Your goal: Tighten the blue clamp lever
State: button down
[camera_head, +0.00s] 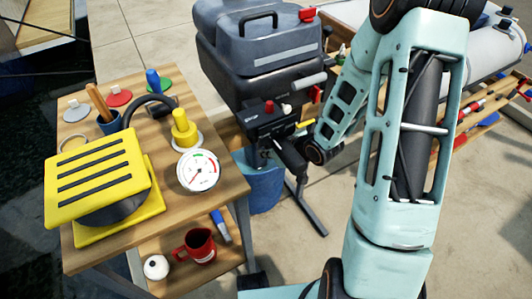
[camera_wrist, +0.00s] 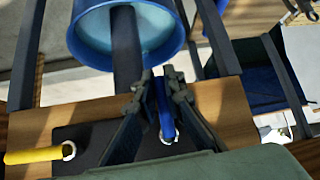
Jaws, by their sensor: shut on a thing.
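The blue clamp lever (camera_wrist: 164,112) stands between my gripper's fingers in the wrist view, its lower end at a pale metal ring on a dark base plate (camera_wrist: 95,140). My gripper (camera_wrist: 161,90) is shut on it, with a dark finger on each side. A yellow lever (camera_wrist: 38,156) with a similar ring points left from the same plate. In the head view, my gripper is beside a black clamp unit (camera_head: 265,120) with a red and a white knob; the yellow lever (camera_head: 304,124) shows there too. The blue lever is hidden in that view.
A blue bucket (camera_head: 265,185) stands below the black unit. Left is a wooden table (camera_head: 228,172) with a yellow slatted item (camera_head: 97,178), a dial gauge (camera_head: 198,170) and tools; a red mug (camera_head: 199,246) sits on its lower shelf. A grey case (camera_head: 262,50) is behind.

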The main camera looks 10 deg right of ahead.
jog(key=c, duration=2)
grip_release()
jog(key=shift+v, duration=3.75)
jog(key=shift+w+d, duration=0.1)
jog(key=shift+d, duration=0.05)
